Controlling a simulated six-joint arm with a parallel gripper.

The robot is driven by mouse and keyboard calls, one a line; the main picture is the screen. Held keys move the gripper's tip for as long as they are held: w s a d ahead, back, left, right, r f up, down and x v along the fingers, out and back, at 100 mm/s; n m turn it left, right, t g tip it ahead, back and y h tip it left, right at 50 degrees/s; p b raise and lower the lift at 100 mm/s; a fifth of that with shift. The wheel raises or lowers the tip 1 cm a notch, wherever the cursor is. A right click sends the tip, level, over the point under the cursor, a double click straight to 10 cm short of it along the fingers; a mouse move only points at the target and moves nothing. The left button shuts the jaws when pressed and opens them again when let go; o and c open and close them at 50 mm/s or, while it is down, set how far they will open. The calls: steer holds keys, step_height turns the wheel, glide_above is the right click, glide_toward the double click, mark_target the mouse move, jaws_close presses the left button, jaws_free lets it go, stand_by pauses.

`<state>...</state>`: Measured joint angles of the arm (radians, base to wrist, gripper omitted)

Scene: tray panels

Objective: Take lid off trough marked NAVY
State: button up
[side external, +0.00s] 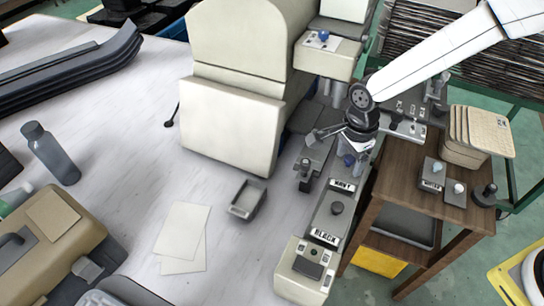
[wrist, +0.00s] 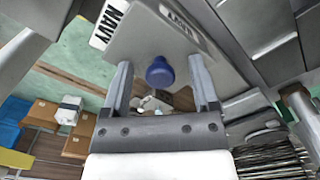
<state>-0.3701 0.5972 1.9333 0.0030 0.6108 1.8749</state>
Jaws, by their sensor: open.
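A grey trough lid with a round blue knob (wrist: 160,72) shows in the wrist view. A label reading NAVY (wrist: 110,23) sits at its edge. In the side view the blue knob (side external: 348,160) is just below my gripper (side external: 352,151), behind the NAVY label (side external: 342,186). My gripper (wrist: 161,80) is open, with one finger on either side of the knob in the wrist view. I cannot tell whether the fingers touch it. Nearer in the side view, a lid with a dark knob (side external: 337,208) lies behind a label reading BLACK (side external: 325,236).
A large cream machine housing (side external: 230,122) stands left of the troughs. A small grey open tray (side external: 247,199) and papers (side external: 183,232) lie on the pale table. A wooden side table (side external: 402,188) at right holds small knobbed pieces (side external: 432,174) and a stack of tan sheets (side external: 480,133).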

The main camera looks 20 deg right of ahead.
jaws_close()
steer(key=shift+r, duration=0.1)
stand_by(0.4)
steer(key=shift+r, duration=0.75)
steer(key=s+d+r, duration=0.4)
steer(key=s+r, duration=0.7)
steer(key=s, duration=0.2)
steer(key=shift+s+r, duration=0.2)
